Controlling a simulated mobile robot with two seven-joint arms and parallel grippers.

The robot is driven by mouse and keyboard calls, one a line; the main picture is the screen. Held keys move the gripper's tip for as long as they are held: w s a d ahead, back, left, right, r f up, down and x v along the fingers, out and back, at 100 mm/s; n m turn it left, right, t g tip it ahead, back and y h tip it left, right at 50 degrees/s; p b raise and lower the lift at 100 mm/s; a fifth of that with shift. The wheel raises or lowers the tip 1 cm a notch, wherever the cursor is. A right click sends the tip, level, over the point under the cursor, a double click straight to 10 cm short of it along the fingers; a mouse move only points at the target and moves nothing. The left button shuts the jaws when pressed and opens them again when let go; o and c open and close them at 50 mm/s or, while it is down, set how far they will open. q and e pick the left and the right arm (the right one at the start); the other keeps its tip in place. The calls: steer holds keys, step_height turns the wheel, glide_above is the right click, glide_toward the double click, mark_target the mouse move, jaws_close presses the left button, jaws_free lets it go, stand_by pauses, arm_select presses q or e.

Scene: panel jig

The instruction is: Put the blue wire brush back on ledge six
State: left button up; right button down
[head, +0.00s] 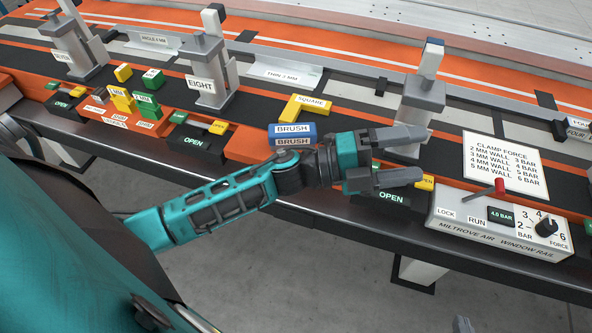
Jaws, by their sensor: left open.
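A blue block labelled BRUSH (293,129) sits at the rail's front edge, just above my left wrist. A second, darker BRUSH label shows right below it, and my arm covers what lies under it. My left gripper (416,157) is open, its fingers pointing right, past the brush and in front of a grey clamp post. Nothing shows between its fingers. A small grey tip at the bottom edge seems to be my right gripper (462,324); its jaws cannot be made out. No label reading six is legible.
Clamp posts stand along the rail, one labelled EIGHT (200,84). A yellow SQUARE piece (304,106) lies behind the brush. A control box (500,226) with a red lever and a clamp force card (502,163) are at right.

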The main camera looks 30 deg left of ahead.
arm_select(q)
steer(key=s+a+f+n+t+y, duration=0.35)
steer(key=a+f+n+y, duration=0.7)
steer(key=n, duration=0.85)
steer(key=s+a+f+n+g+y, duration=0.2)
steer(key=s+f+n+g+y, duration=0.2)
steer(key=f, duration=0.7)
steer(key=s+n, duration=0.2)
steer(key=s, duration=0.2)
steer(key=shift+s+y, duration=0.35)
